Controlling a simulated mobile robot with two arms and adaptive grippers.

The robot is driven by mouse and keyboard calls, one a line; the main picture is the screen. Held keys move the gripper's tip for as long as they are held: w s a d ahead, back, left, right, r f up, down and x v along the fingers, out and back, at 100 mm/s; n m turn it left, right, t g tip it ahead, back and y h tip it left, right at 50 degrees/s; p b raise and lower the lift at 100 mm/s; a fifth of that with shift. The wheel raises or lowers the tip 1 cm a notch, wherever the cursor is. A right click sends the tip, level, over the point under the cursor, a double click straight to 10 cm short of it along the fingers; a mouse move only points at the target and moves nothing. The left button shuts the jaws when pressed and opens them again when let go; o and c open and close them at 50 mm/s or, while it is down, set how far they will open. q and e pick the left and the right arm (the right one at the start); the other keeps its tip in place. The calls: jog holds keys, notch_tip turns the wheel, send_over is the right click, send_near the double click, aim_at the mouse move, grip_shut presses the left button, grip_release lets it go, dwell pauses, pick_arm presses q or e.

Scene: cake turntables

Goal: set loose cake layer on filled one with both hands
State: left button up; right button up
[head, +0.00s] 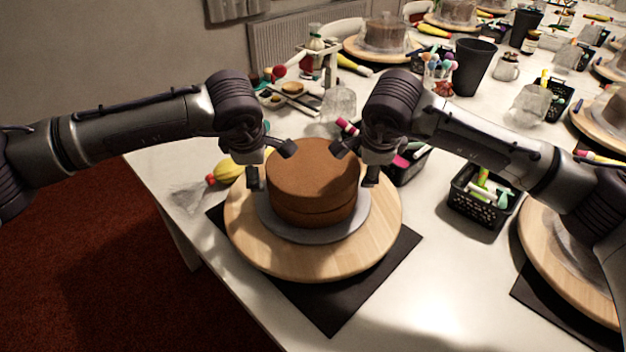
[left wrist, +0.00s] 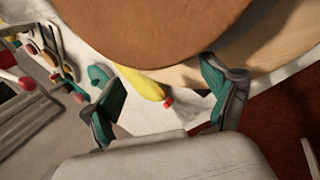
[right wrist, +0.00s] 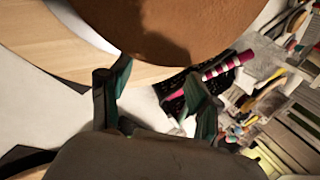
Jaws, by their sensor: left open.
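The brown upper cake layer (head: 311,172) rests on the lower layer (head: 314,217), with a thin seam between them and no filling visible. Both stand on a grey round board (head: 345,229) on a wooden turntable (head: 250,247). My left gripper (head: 271,166) is at the cake's left side, fingers spread, nothing between them. Its wrist view shows the cake (left wrist: 190,25) just beyond the fingertips. My right gripper (head: 355,164) is at the right side, also spread and empty; its wrist view shows the cake (right wrist: 180,25) beyond its fingers. Whether any fingertip touches the cake is unclear.
A dark mat (head: 335,310) lies under the turntable. A yellow piping bag (head: 229,170) is behind left. A black basket (head: 484,195) and another turntable (head: 545,245) stand to the right. The white table's front left is clear.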

pick_arm(q)
jog(key=shift+a, duration=0.2)
pick_arm(e)
jog(key=o, duration=0.5)
jog(key=shift+d, duration=0.15)
pick_arm(q)
jog(key=v, duration=1.1)
jog(key=shift+s+r, duration=0.15)
jog(key=shift+r, duration=0.25)
pick_arm(e)
jog(key=v, duration=1.2)
pick_arm(q)
jog(key=shift+d, duration=0.1)
pick_arm(e)
jog(key=shift+f, duration=0.1)
